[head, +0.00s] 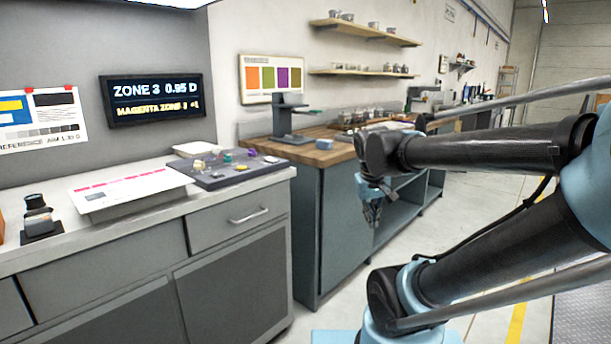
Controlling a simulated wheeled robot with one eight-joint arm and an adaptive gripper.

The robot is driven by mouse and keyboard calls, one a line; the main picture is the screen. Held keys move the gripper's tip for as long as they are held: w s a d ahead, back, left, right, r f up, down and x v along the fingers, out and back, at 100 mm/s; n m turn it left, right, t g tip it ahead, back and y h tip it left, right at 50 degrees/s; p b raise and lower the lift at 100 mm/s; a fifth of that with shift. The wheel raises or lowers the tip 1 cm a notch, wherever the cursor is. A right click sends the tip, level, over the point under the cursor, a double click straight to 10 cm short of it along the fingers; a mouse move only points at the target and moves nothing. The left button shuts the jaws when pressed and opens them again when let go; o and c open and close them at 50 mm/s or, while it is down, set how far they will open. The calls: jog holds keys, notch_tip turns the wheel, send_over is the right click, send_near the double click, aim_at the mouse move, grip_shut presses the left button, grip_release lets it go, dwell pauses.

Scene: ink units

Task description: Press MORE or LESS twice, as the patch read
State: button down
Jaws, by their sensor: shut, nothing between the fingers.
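A dark display (153,100) on the grey wall shows "ZONE 3 0.95 D" and, below in yellow, what looks like "MAGENTA ZONE 3 +1". A dark sloped panel (215,181) with several small coloured buttons lies on the grey counter; MORE and LESS labels are too small to read. A printed sheet (125,190) with a row of pink patches lies left of the panel. A small black and grey device (38,216) stands at the counter's left. My gripper (373,222) is shut and empty, pointing down, right of the counter and apart from the panel.
A reference sheet (42,120) hangs on the left wall; its aim figure is hard to read. A wooden-topped bench (320,152) with a stand (290,120) is behind the panel. The grey counter (225,212) has drawers and a free front edge.

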jog(key=s+d+f+m+g+y, duration=0.1)
jog(key=s+d+f+m, duration=0.1)
jog(key=s+f, duration=0.7)
jog(key=shift+s+d+f, duration=0.3)
jog(key=shift+s+d, duration=0.2)
jog(key=shift+s, duration=0.25)
